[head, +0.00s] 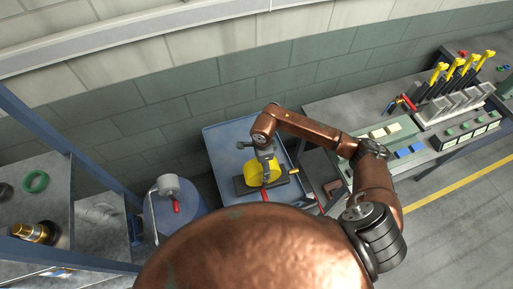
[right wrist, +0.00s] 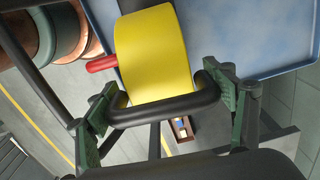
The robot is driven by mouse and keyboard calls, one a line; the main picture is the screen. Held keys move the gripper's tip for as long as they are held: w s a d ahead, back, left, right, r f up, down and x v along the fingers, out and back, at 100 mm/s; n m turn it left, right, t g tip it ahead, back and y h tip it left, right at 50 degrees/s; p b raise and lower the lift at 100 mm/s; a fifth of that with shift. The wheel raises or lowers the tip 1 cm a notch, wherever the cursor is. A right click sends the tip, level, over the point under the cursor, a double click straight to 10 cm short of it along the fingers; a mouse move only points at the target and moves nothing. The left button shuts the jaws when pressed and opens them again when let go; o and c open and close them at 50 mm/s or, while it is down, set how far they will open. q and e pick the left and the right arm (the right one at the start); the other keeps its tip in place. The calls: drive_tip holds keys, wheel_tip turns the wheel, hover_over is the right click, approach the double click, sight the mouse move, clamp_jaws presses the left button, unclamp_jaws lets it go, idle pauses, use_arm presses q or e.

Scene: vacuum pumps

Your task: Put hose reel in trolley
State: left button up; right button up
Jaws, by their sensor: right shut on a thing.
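The yellow hose reel (head: 253,174) shows over the blue trolley (head: 221,150) in the head view, with a dark frame around it. My right gripper (head: 265,154) is above the reel and shut on it. In the right wrist view, the fingers of my right gripper (right wrist: 163,107) are at both ends of the reel's black handle bar. The yellow drum (right wrist: 157,55) and a red grip show beyond the bar, with the blue trolley top (right wrist: 235,35) behind. I cannot tell whether the reel touches the trolley. My left gripper is out of view.
A blue drum (head: 165,218) with a grey cylinder (head: 168,184) on it stands left of the trolley. A shelf at the far left holds a green ring (head: 36,182) and a brass fitting (head: 33,232). A workbench with yellow-handled levers (head: 457,66) is at right. A wall is behind.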

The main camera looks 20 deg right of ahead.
drive_tip(key=shift+s+a+f+n, duration=0.15)
drive_tip(key=shift+s+a+n, duration=0.1)
drive_tip(key=shift+s+n, duration=0.25)
